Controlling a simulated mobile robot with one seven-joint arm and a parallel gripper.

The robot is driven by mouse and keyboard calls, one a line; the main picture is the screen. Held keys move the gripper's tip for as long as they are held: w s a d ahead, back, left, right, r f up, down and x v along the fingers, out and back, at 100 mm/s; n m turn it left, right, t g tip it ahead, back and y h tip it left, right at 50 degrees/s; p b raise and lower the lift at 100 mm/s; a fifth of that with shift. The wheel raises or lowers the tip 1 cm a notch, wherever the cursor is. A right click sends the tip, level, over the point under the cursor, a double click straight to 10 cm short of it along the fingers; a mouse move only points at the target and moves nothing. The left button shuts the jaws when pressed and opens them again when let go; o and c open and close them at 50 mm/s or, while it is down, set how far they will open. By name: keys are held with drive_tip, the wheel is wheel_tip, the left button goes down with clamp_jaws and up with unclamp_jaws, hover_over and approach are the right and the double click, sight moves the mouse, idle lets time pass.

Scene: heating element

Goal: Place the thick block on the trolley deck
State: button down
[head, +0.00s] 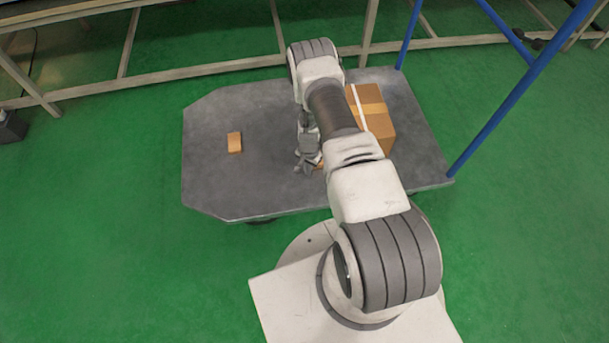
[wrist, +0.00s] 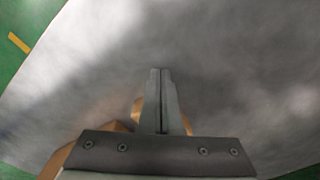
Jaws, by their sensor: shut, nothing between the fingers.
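The grey trolley deck (head: 270,110) lies in front of me in the head view. A small orange-brown block (head: 234,142) rests on its left part; I cannot tell whether this is the thick block. My gripper (head: 307,168) is low over the middle of the deck, to the right of that block. In the wrist view my gripper (wrist: 160,72) is shut, its fingers together with nothing between them. An orange-brown piece (wrist: 137,110) shows partly behind the fingers, mostly hidden, so I cannot tell what it is.
A cardboard box (head: 376,112) with pale tape stands on the deck's right part, partly hidden by my arm. A blue handle frame (head: 520,75) rises at the trolley's right end. A bench frame (head: 190,72) runs behind. The deck's left part is largely bare.

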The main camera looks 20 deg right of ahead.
drive_tip(key=shift+w+d, duration=0.15)
drive_tip(key=shift+d, duration=0.05)
drive_tip(key=w+d+b, duration=0.4)
drive_tip(key=d+b, duration=0.1)
drive_tip(key=shift+d+f+b, duration=0.15)
drive_tip(key=shift+b, duration=0.2)
drive_tip(key=shift+w+d, duration=0.25)
drive_tip(key=shift+r, duration=0.2)
drive_tip(key=shift+s+a, duration=0.1)
drive_tip(key=shift+a, duration=0.05)
